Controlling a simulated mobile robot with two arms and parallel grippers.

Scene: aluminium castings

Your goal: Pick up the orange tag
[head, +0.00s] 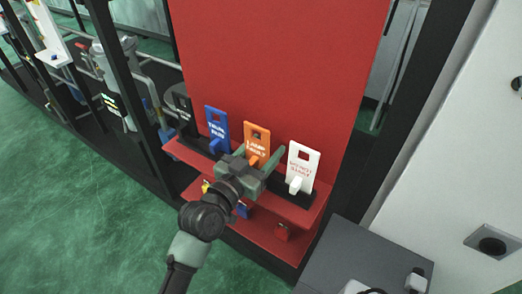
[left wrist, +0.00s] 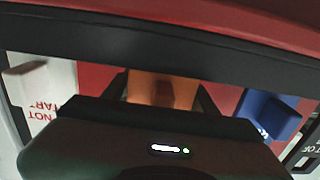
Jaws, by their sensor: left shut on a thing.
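The orange tag (head: 257,136) stands upright on the red shelf, with white lettering and a hole near its top. My left gripper (head: 258,160) reaches up to it from the front and is shut on its lower part, which the fingers partly hide. In the left wrist view the orange tag (left wrist: 162,88) shows between the fingers, its upper part cut off by a dark bar across the picture. My right gripper is not in view.
A blue tag (head: 217,124) and a black tag (head: 182,104) stand to the left, a white tag (head: 302,165) close on the right. A red panel (head: 280,60) rises behind. Small coloured padlocks, including a red one (head: 283,232), sit below. A grey surface (head: 345,255) lies at lower right.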

